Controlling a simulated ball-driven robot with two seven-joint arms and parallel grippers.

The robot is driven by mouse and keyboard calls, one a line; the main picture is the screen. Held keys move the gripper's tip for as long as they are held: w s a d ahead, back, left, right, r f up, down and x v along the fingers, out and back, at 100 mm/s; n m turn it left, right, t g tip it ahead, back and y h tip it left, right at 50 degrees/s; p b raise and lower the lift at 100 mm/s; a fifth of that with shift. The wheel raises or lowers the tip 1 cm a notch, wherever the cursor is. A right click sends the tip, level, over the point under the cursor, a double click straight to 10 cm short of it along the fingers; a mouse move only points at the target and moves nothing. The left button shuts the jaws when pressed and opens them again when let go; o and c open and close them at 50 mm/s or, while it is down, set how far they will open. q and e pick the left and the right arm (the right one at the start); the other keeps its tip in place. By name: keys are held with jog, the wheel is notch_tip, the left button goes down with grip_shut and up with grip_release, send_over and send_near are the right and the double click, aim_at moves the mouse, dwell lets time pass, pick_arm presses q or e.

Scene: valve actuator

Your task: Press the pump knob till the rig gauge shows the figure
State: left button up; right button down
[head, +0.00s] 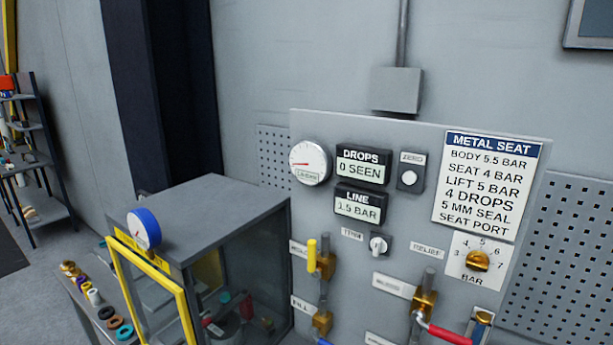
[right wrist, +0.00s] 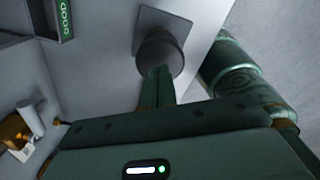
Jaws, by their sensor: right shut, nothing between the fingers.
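In the right wrist view a dark round knob (right wrist: 160,50) stands out from a square plate (right wrist: 176,25); it looks like the pump knob. My right gripper (right wrist: 157,72) is shut and empty, its tips right at the knob's face; I cannot tell whether they touch. In the head view a white round gauge (head: 310,161) with a red needle pointing left is on the grey panel (head: 405,135). The line display (head: 359,206) reads about 1.5 BAR and the drops display (head: 362,168) reads 0 SEEN. Neither gripper shows in the head view.
The metal seat card (head: 489,185) lists seat 4 bar, lift 5 bar. A relief dial (head: 478,260), yellow lever (head: 312,255) and red-handled lever (head: 449,335) stick out of the panel. A blue gauge (head: 147,228) tops a cabinet with a yellow-framed door (head: 186,309). Rings (head: 106,313) lie left.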

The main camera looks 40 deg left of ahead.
jog(key=shift+f, duration=0.1)
dwell(0.3)
jog(key=shift+f+b, duration=2.5)
jog(key=shift+f, duration=0.75)
notch_tip(320, 180, up, 7)
jog(key=p, duration=0.7)
jog(key=shift+f, duration=0.1)
jog(key=shift+f, duration=0.3)
jog(key=shift+f+b, duration=2.45)
jog(key=shift+f, duration=0.65)
jog(key=shift+r, duration=0.1)
notch_tip(320, 180, up, 6)
jog(key=p, duration=0.7)
jog(key=shift+r, duration=0.25)
